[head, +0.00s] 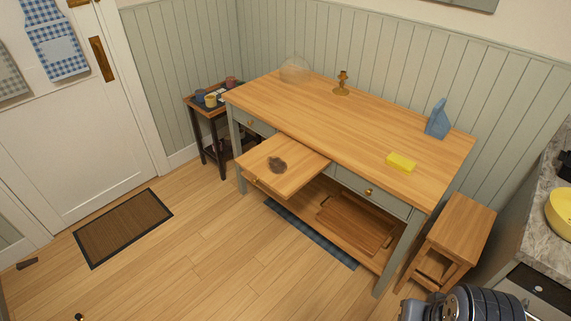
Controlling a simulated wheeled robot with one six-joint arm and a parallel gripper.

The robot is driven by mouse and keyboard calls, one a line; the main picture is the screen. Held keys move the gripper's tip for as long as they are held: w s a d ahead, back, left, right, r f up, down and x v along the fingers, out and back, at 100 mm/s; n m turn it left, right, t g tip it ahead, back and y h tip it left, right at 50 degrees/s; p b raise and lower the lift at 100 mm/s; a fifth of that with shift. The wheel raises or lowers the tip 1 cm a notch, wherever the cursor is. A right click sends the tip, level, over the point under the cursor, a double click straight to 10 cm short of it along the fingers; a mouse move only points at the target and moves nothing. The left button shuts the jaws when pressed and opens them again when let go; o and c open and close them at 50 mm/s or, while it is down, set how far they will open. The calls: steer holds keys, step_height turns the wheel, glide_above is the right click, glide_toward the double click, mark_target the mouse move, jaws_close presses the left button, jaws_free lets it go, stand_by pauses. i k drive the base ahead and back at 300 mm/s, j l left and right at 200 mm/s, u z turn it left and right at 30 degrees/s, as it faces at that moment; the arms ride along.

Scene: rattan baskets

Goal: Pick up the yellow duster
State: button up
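A small yellow block-like thing (400,162), which looks like the yellow duster, lies flat on the wooden table top (345,115), near its front edge and right of the middle. Nothing covers it. Part of my own arm shows at the bottom right corner, well apart from the table top. My gripper's fingers cannot be seen.
A blue bottle-like thing (438,119) stands behind the duster, and a brass candlestick (342,83) and glass dome (294,70) are farther back. A pulled-out board (300,172) with a dark lump (278,164) juts forward. A wooden stool (462,222) stands right of the table.

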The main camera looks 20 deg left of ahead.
mark_target(399, 162)
steer(key=i+j+z, duration=0.4)
steer(key=i+j, duration=0.25)
steer(key=i, duration=0.25)
steer(key=i+j+z, duration=0.45)
steer(key=i+j, duration=0.35)
steer(key=j, duration=0.15)
